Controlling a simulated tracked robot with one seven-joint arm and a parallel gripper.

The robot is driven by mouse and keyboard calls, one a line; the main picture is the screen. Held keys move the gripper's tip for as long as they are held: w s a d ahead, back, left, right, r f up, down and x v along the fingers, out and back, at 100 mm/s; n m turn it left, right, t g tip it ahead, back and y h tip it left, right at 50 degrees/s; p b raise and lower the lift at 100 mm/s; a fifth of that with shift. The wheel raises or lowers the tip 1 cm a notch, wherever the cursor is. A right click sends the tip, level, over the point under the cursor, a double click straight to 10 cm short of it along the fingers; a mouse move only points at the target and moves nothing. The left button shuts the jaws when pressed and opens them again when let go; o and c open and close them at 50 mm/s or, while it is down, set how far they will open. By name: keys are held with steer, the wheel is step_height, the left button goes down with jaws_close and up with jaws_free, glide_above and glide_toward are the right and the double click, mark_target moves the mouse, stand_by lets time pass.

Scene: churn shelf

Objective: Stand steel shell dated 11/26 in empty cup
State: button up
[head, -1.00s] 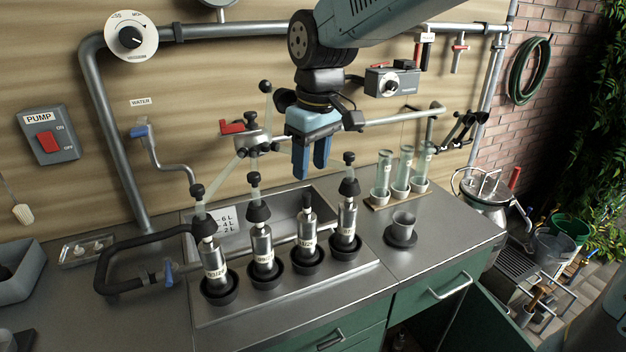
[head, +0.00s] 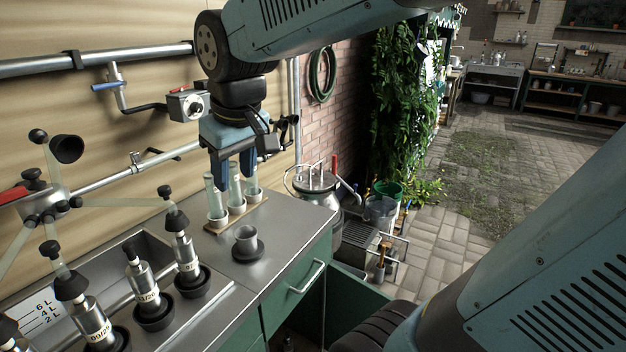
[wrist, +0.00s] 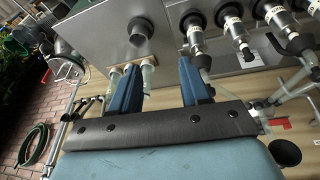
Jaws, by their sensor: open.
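The steel shell (head: 148,295) stands upright in a black cup on the bench; its label seems to read 11/26, but is small. It has a narrow dark top and stands between two other shells. A grey cup (head: 246,238) with an open top sits on a dark round base, right of the shells; it also shows in the wrist view (wrist: 138,32). My gripper (head: 234,172) is open and empty, apart from the shells. In the head view its fingers overlap the glass tubes behind the grey cup; the wrist view shows both fingers (wrist: 160,78) spread.
Several other labelled shells, such as the nearest one (head: 95,322), stand in black cups in a row. Glass tubes (head: 215,198) stand in a rack near the wall. Pipes (head: 120,175) and a claw (head: 45,205) rise behind. The bench right of the grey cup is clear.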

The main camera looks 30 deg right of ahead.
steer(key=s+d+f+m+t, duration=0.1)
steer(key=s+d+m, duration=0.3)
steer(key=s+d, duration=0.3)
steer(key=d, duration=0.4)
steer(key=shift+d+f+m+t+h, duration=0.25)
steer(key=shift+f+m+t+h, duration=0.05)
steer(key=shift+t, duration=0.1)
